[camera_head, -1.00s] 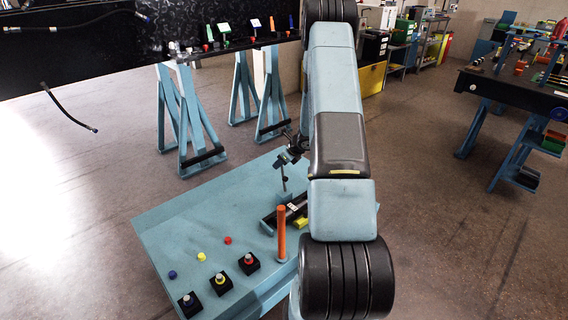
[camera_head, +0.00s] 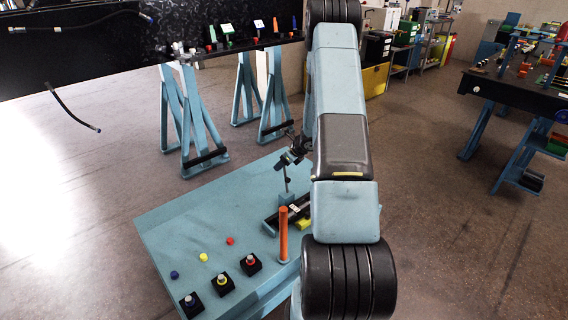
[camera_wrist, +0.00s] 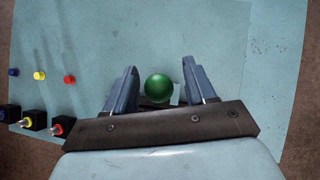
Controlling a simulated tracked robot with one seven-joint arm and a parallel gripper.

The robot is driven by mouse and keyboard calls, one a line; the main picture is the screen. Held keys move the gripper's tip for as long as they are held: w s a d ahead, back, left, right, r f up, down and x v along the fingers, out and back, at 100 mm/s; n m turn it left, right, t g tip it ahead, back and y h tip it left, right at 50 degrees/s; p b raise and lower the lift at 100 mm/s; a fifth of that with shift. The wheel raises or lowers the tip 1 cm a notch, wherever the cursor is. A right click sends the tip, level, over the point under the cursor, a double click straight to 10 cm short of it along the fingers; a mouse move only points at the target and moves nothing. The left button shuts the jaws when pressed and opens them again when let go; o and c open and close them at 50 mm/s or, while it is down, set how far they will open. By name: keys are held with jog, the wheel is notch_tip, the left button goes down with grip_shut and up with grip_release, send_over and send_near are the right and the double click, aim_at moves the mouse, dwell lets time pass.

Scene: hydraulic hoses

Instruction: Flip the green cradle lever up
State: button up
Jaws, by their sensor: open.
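A round green knob (camera_wrist: 158,88) shows in the wrist view between the two fingers of my gripper (camera_wrist: 160,68), with a gap on each side. The gripper is open, and I cannot tell how far above or below the fingertips the knob lies. In the head view my gripper (camera_head: 290,157) is above the blue bench, over a thin upright rod (camera_head: 286,178). A black cradle (camera_head: 275,218) stands near the rod's foot, partly hidden by my arm. The green knob cannot be made out in the head view.
An orange post (camera_head: 283,233) and a yellow block (camera_head: 304,224) stand by the cradle. Black blocks with blue, yellow and red fittings (camera_head: 222,284) stand along the blue bench's (camera_head: 190,225) front, with loose coloured caps behind.

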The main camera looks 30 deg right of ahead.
jog(key=v, duration=1.3)
jog(key=shift+r, duration=0.15)
jog(key=s+a+r+n+g+y, duration=0.1)
jog(key=s+a+r+n, duration=0.4)
jog(key=a+r+n, duration=0.45)
jog(key=s+a+r+n+g, duration=0.1)
jog(key=s+a+r+n, duration=0.4)
jog(key=a+r, duration=0.75)
jog(key=s+a+r+n+h, duration=0.1)
jog(key=s+a+r+n, duration=0.1)
jog(key=s+n, duration=0.3)
jog(key=s+a+r+n+h, duration=0.1)
jog(key=s+a+r+n, duration=0.1)
jog(key=s+r+n, duration=0.3)
jog(key=s+a+r+n+t+h, duration=0.1)
jog(key=s+n, duration=0.5)
jog(key=s, duration=0.6)
notch_tip(320, 180, up, 3)
jog(key=shift+a+f+h, duration=0.1)
jog(key=shift+a+h, duration=0.3)
jog(key=shift+h, duration=0.2)
